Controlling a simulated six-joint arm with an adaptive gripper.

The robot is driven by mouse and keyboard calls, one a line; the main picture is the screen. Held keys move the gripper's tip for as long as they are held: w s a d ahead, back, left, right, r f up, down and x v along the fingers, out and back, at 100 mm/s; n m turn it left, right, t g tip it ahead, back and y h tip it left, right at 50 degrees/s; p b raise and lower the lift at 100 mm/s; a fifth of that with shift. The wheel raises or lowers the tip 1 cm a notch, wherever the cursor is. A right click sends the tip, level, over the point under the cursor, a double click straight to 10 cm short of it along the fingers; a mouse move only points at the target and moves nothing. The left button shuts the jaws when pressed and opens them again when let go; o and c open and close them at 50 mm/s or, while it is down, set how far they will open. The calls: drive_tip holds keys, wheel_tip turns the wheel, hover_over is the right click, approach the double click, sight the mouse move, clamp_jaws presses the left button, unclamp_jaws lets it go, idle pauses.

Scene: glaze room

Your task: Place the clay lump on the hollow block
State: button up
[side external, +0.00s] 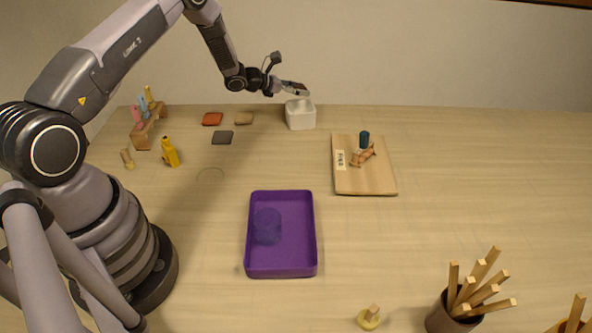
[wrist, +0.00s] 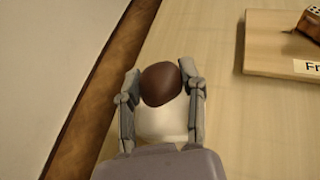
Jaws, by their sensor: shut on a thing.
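The clay lump (wrist: 160,84) is a dark brown, rounded piece between the two fingers of my gripper (wrist: 160,70) in the wrist view. The gripper is shut on it. The white hollow block (side external: 300,118) stands on the table near its back edge in the side view. My gripper (side external: 296,88) is just above the block there, with the lump as a small dark patch at its tip. In the wrist view the white block (wrist: 164,126) shows partly behind the lump. The lump and fingers hide its opening. I cannot tell whether lump and block touch.
A wooden board (side external: 365,184) with a teal cylinder (side external: 365,139) and a brown figure (side external: 362,156) lies right of the block. Small flat tiles (side external: 222,137) lie left. A purple tray (side external: 281,272) is nearer, and a pot of sticks (side external: 447,318) stands front right.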

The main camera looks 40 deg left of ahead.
sight(301, 106)
drive_tip(key=shift+w+f, duration=0.2)
drive_tip(key=shift+f, duration=1.65)
drive_tip(key=shift+f, duration=0.15)
drive_tip(key=o, duration=1.2)
drive_tip(key=shift+c, duration=0.2)
